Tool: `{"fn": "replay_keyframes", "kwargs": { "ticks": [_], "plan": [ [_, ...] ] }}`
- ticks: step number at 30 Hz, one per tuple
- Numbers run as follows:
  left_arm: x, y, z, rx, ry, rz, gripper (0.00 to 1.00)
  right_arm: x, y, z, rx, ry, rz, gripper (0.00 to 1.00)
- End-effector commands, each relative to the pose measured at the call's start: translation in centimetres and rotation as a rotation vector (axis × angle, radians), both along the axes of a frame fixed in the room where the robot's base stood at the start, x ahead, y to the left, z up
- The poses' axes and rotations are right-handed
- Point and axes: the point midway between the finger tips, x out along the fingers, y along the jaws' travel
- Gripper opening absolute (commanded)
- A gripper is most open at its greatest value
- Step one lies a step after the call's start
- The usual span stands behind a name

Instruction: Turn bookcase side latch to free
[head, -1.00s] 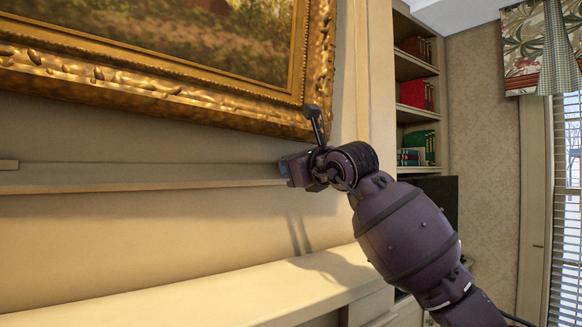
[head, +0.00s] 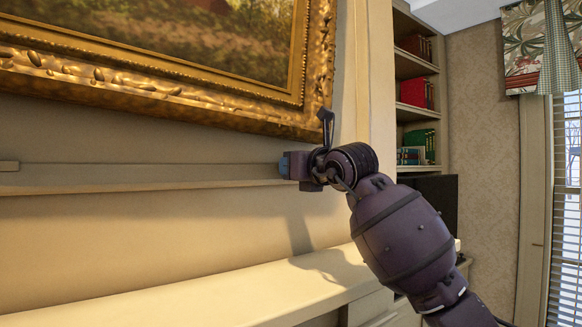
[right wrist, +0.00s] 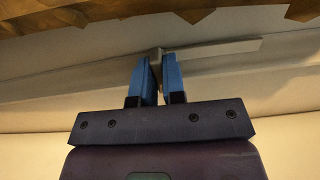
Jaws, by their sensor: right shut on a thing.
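My right gripper (head: 284,165) is at the pale wall below the lower right corner of the gold picture frame. In the right wrist view its two blue fingers (right wrist: 159,70) are shut on a small grey piece, which looks like the side latch (right wrist: 156,58). A pale flat bar (right wrist: 215,48) runs from behind the fingertips to the right; I cannot tell whether it is part of the latch. In the head view the gripper hides the latch. My left gripper is not in view.
The gold picture frame (head: 170,97) hangs close above my right gripper. A thin wall ledge (head: 140,177) runs left from the gripper. The mantel shelf (head: 230,290) lies below. Bookshelves with books (head: 416,92) stand at the right.

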Motion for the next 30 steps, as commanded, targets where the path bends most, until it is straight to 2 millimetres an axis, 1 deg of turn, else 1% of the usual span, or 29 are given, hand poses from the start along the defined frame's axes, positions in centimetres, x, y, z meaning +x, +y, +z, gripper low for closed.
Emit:
{"fn": "replay_keyframes", "kwargs": {
  "ticks": [4,5,9,20,23,26,30],
  "plan": [
    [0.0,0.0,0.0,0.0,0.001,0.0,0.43,0.0,0.0,-0.1,0.001,0.005,0.001,0.0],
    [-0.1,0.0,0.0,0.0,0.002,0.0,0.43,0.0,0.0,-0.1,0.001,0.005,0.001,0.15],
    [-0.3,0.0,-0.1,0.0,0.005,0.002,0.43,0.0,0.0,-0.1,0.0,0.003,0.001,0.36],
    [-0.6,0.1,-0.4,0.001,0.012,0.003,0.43,-0.2,-0.2,-0.1,0.001,0.001,0.0,0.36],
    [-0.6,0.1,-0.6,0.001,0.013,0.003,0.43,-0.9,-0.8,-0.1,0.001,0.0,0.0,0.36],
    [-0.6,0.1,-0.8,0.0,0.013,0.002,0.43,-2.0,-1.6,-0.2,0.001,-0.001,0.0,0.36],
    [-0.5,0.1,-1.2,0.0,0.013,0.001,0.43,-3.9,-3.0,-0.2,-0.001,-0.001,0.0,0.36]
  ]
}}
